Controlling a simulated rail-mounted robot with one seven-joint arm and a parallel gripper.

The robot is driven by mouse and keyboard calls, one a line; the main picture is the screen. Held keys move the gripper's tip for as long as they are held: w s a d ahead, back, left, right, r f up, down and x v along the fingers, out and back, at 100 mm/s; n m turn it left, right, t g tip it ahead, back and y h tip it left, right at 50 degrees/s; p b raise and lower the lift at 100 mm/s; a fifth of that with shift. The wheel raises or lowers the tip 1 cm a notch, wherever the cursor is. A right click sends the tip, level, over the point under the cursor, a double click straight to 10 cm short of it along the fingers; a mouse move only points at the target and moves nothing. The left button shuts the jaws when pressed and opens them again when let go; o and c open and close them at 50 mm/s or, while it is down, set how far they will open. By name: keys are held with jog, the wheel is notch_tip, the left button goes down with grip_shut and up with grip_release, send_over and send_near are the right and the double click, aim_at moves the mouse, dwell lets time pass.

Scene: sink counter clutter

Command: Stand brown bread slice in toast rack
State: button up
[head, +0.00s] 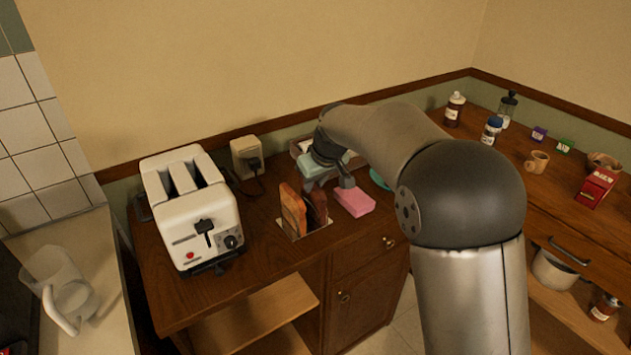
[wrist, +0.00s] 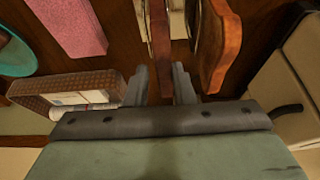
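The toast rack (head: 292,236) stands on the wooden counter with two bread slices upright in it. The lighter brown slice (head: 293,209) is on the left; it shows at the right in the wrist view (wrist: 222,45). The darker brown slice (head: 316,205) is on the right, partly hidden, and shows nearly edge-on in the wrist view (wrist: 160,40). My gripper (head: 332,183) is behind the rack. In the wrist view its fingertips (wrist: 160,75) lie on either side of the darker slice's near edge, with gaps showing. The gripper looks open and holds nothing.
A white toaster (head: 190,212) stands left of the rack. A pink sponge (head: 355,201) lies to the right, with a teal dish (head: 379,180) beyond. A patterned box (wrist: 110,88) and a beige box with a plug (head: 246,157) are at the back.

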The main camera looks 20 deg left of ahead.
jog(key=shift+o, duration=0.5)
jog(key=shift+r, duration=0.1)
jog(key=shift+r, duration=0.2)
jog(key=v, duration=1.2)
jog(key=s+d+f+m+h, duration=0.1)
jog(key=s+d+f+m, duration=0.3)
jog(key=d, duration=0.6)
jog(key=s+d+f+m+h, duration=0.1)
jog(key=s+d+f, duration=0.1)
jog(key=s+d, duration=0.6)
jog(key=s+d+f+m+g, duration=0.1)
jog(key=s+d+f+m, duration=0.1)
jog(key=s+d+f, duration=0.2)
jog(key=s+d+f+m+g+h, duration=0.1)
jog(key=s+d+f+m, duration=0.1)
jog(key=s+d+f, duration=0.3)
jog(key=s+d, duration=0.3)
jog(key=s, duration=0.4)
jog(key=shift+s+d+f+m+g+h+b, duration=0.15)
jog(key=shift+s+d+m+g+h+b, duration=0.15)
jog(key=shift+s+d+m+b, duration=0.1)
